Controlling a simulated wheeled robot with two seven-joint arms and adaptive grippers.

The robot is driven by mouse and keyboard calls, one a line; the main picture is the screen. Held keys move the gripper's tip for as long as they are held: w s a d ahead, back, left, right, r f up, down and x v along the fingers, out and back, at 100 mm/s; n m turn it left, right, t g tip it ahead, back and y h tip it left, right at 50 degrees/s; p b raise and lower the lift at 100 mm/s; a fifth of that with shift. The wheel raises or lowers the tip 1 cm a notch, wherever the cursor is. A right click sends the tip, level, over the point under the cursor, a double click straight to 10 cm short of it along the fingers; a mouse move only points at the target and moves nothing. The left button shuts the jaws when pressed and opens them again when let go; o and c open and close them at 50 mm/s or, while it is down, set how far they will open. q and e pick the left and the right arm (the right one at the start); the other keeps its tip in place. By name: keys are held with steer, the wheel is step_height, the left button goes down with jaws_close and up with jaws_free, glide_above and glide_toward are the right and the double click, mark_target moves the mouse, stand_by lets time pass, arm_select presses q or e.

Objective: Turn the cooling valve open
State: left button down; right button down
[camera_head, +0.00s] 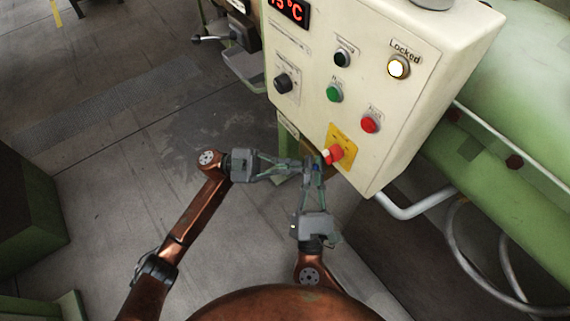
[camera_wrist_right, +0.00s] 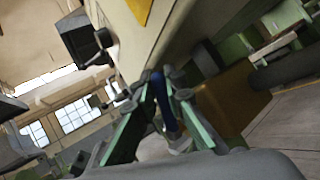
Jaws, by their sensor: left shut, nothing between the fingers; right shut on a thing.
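A small blue handle, which looks like the cooling valve's (camera_head: 317,164), shows at the lower edge of the cream control box (camera_head: 385,30). My right gripper (camera_head: 313,178) comes up from below and is shut on it. In the right wrist view the blue handle (camera_wrist_right: 164,104) lies between the green-edged fingers of the right gripper (camera_wrist_right: 163,88). My left gripper (camera_head: 302,165) points right, shut and empty, with its tips close beside the right gripper's tips. The valve's body is mostly hidden by the fingers and the box.
A red emergency knob (camera_head: 333,155) on a yellow plate (camera_head: 343,143) sits just above the fingertips. Several buttons and a lit Locked lamp (camera_head: 398,67) are on the box. A grey pipe (camera_head: 415,208) and green machine (camera_head: 530,85) stand at right.

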arm_select(q)
steer(key=shift+d, duration=0.1)
steer(key=shift+s+d+f+m+y, duration=0.1)
steer(key=shift+d+f+m+y, duration=0.2)
steer(key=shift+d, duration=0.1)
arm_select(e)
steer(key=shift+a, duration=0.2)
